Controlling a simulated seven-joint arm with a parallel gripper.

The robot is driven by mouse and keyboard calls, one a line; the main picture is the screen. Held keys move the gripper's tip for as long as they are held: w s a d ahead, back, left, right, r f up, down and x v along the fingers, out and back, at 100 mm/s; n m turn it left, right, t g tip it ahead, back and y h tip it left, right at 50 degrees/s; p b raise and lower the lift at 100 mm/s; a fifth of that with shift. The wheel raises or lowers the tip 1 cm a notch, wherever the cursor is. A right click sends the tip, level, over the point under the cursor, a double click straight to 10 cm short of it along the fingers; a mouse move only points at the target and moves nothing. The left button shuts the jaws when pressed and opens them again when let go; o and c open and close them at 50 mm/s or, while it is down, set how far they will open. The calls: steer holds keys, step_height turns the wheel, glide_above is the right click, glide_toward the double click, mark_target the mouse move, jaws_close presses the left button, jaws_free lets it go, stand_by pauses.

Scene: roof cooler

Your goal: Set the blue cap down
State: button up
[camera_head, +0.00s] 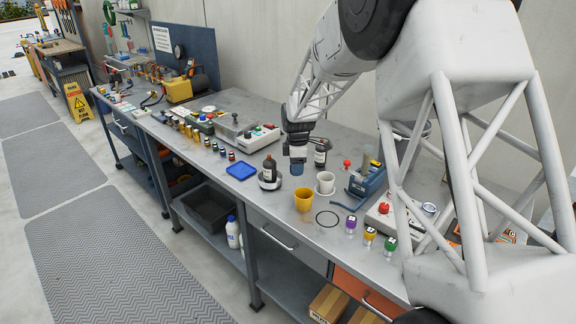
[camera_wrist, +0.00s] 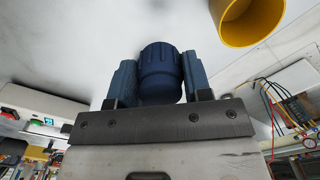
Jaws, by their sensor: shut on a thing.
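The blue cap (camera_wrist: 160,72) is a dark blue, ribbed cap in the wrist view. My gripper (camera_wrist: 158,85) is shut on it, with one blue finger on each side. In the head view, my gripper (camera_head: 297,160) points down above the grey workbench, and the cap (camera_head: 297,169) shows at its tip. The cap appears just above or at the bench surface; I cannot tell whether it touches. A yellow cup (camera_head: 304,200) stands in front of it, and a white cup (camera_head: 326,181) on a saucer stands to its right.
A dark bottle (camera_head: 321,153) stands close behind my gripper. A dark round-based item (camera_head: 269,174) stands to its left. A blue tray (camera_head: 241,170) lies further left. Small coloured jars (camera_head: 351,224) line the front edge.

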steer(key=shift+f, duration=0.9)
steer(key=shift+w, duration=0.2)
glide_above(288, 164)
steer(key=shift+d+f, duration=0.1)
steer(key=shift+f, duration=0.65)
steer(key=shift+f, duration=0.15)
steer(key=shift+f, duration=1.6)
steer(key=shift+f, duration=0.15)
steer(key=o, duration=0.9)
